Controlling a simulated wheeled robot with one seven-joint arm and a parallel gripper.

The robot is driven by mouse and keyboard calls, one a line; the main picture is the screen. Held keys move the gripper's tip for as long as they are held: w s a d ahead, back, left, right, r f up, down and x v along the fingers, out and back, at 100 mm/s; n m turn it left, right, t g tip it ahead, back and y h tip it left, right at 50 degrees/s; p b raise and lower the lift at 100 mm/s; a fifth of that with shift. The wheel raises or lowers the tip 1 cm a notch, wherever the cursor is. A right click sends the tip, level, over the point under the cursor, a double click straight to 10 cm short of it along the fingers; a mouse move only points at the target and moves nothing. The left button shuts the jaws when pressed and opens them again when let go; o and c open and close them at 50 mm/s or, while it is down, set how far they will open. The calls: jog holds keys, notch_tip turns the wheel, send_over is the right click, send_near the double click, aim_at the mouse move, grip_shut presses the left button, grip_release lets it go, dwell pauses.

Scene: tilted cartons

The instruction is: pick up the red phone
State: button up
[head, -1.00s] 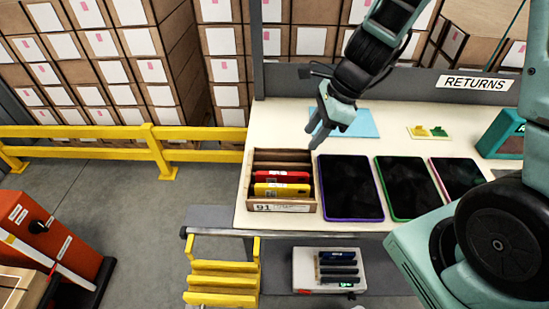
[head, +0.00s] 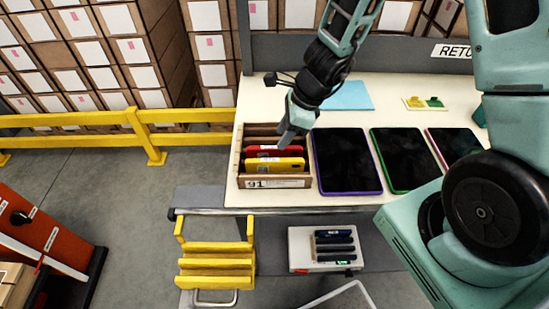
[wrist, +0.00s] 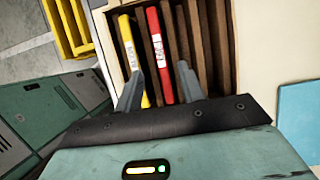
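The red phone (head: 259,151) stands on edge in a slot of the wooden slotted box (head: 275,183), behind the yellow phone (head: 284,165). In the wrist view the red phone (wrist: 161,55) lies between the two fingers, right of the yellow phone (wrist: 130,45). My gripper (head: 287,139) is over the right part of the box and hides part of the red phone. In the wrist view my gripper (wrist: 160,86) is open and empty; its left finger overlaps the yellow phone's lower end. I cannot tell the fingers' exact height above the phones.
A purple-edged tablet (head: 346,162) lies close right of the box, with a green-edged tablet (head: 403,160) beyond. A blue sheet (head: 347,96) lies behind on the white table (head: 390,115). The slots behind the red phone look empty. A yellow rack (head: 216,260) stands below the table edge.

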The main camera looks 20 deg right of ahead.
aim_at(275, 147)
jog(key=b+x, duration=0.2)
jog(key=x, duration=0.3)
jog(key=shift+w, duration=0.1)
jog(key=shift+r, duration=0.1)
grip_shut()
jog(key=shift+r, duration=0.1)
